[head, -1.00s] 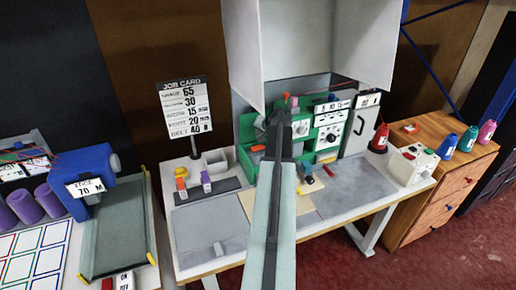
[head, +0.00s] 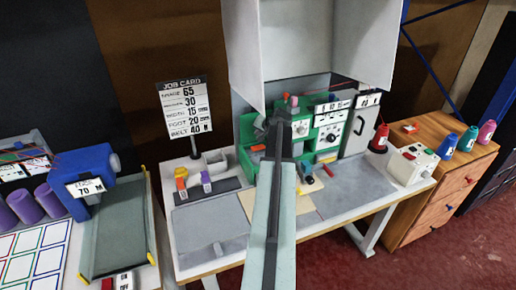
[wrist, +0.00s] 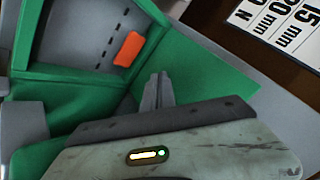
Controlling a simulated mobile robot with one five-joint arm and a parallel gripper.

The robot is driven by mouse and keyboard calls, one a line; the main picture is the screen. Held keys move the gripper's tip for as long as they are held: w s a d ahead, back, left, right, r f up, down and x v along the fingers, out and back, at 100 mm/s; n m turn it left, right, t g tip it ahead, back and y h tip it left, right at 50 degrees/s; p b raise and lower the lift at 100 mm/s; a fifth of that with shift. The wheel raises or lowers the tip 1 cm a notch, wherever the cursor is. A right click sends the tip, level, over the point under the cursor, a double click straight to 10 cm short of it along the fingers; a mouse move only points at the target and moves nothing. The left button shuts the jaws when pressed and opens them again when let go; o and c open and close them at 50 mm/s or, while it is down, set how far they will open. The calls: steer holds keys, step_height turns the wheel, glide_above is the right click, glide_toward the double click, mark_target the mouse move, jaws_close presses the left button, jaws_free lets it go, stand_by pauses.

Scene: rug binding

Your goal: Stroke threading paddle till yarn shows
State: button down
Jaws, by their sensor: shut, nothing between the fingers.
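The green binding machine (head: 247,130) stands at the back of the white table, partly behind my arm. An orange-red tab (wrist: 129,48) shows inside its green-walled recess in the wrist view; it may be the threading paddle, but I cannot tell for sure. My gripper (wrist: 158,88) is shut and empty, its fingertips in front of the green wall, below and right of the tab and apart from it in the picture. In the head view my gripper (head: 272,124) is at the machine's front. I see no yarn end in the wrist view.
The job card (head: 184,110) stands at the back left. A white hood (head: 290,50) overhangs the machine. The table's front left is mostly clear.

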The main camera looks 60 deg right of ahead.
step_height(320, 180, up, 4)
steer(key=p, duration=0.4)
glide_above(258, 148)
steer(key=shift+s+f, duration=0.1)
steer(key=shift+s, duration=0.15)
step_height(258, 148, down, 9)
steer(key=b, duration=0.9)
stand_by(1.3)
steer(key=shift+f+b, duration=0.3)
steer(key=shift+b, duration=0.1)
